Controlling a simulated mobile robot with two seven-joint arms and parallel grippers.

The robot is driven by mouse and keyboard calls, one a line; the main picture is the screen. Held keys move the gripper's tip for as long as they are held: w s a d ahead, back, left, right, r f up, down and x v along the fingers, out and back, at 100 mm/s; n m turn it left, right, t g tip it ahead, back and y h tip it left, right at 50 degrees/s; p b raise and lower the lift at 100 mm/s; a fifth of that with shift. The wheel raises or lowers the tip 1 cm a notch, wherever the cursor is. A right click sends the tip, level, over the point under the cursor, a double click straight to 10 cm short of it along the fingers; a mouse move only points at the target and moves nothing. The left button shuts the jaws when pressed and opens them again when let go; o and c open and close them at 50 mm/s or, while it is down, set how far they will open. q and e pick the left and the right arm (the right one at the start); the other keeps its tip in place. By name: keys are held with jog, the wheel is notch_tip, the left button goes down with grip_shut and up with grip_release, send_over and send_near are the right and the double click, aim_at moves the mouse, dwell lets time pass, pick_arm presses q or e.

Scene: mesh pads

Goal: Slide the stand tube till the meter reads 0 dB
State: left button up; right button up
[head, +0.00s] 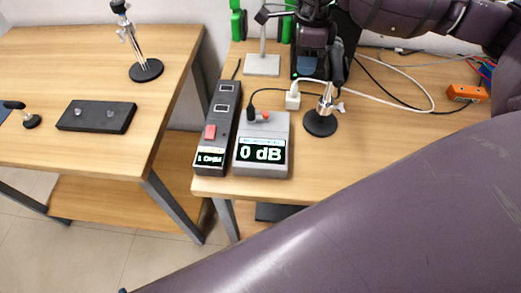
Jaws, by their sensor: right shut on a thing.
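The grey meter box (277,126) stands near the front edge of the right table. Its display (261,154) reads "0 dB". Just right of it is a small stand with a round black base (320,124), a short bright stand tube (326,96) and a side clamp knob (339,107). My right gripper (320,74) reaches in from the upper right and is shut at the top of the tube. The fingertips and the tube's upper end are dark and partly hidden. My left gripper is not in view.
A white plug block (293,99) and cables lie behind. An orange box (467,93) is at right. The left table holds another stand (146,70) and a black plate (97,116). A gap separates the tables.

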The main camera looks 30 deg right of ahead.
jog(key=shift+f+b, duration=0.3)
jog(key=shift+f, duration=0.5)
jog(key=o, duration=1)
jog(key=shift+r, duration=0.1)
